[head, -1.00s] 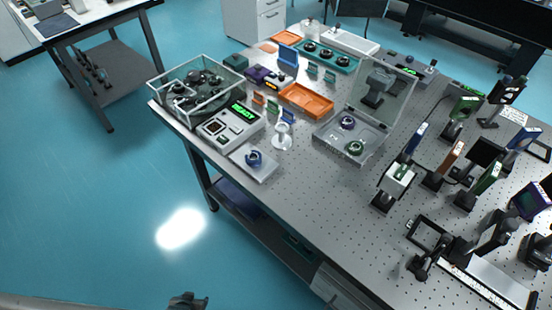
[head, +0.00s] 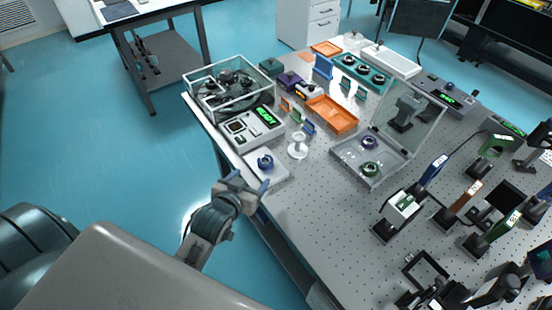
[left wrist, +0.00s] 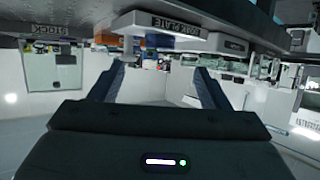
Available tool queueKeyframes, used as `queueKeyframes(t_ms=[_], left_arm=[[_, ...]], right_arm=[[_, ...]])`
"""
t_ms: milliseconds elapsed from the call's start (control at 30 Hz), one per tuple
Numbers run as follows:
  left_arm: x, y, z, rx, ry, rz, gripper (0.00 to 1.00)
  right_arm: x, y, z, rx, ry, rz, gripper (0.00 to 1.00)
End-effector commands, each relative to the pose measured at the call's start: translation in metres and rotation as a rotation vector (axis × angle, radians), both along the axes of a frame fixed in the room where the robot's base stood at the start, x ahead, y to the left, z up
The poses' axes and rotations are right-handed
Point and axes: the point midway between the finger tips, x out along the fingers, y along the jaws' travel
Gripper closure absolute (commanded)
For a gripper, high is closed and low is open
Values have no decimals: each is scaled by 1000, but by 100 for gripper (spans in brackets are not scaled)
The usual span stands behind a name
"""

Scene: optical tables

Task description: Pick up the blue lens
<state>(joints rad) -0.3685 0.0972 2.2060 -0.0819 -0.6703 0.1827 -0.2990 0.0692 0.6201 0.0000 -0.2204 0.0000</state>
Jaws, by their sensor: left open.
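A blue ring-shaped lens (head: 265,162) stands on a light square plate (head: 267,176) near the table's front-left edge. My left gripper (head: 252,184) is open and empty, beside the table edge and just in front of the plate, apart from the lens. In the left wrist view the two fingers (left wrist: 160,76) are spread, with the labelled edge of the plate (left wrist: 160,28) beyond them. A blue patch shows behind that edge there; I cannot tell whether it is the lens. My right gripper is not in view.
A grey device with a green display (head: 252,130) and a glass-walled box (head: 228,98) stand behind the plate. A white stand (head: 298,146) is to its right. A clear-lidded case (head: 371,160) holds two more rings. Bare perforated tabletop (head: 325,205) lies right of the plate.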

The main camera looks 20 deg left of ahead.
Motion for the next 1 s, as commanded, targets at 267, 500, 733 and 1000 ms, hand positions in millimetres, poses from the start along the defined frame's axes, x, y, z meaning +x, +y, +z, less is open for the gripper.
queueKeyframes(t_ms=[267,500,733,1000], left_arm=[[36,2,-10,-2,-4,1,30],[54,3,-18,-2,-4,1,30],[82,5,-24,-2,-4,1,30],[99,6,-36,-1,-3,-1,30]], right_arm=[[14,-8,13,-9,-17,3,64],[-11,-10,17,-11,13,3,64],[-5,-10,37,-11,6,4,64],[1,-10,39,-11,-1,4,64]])
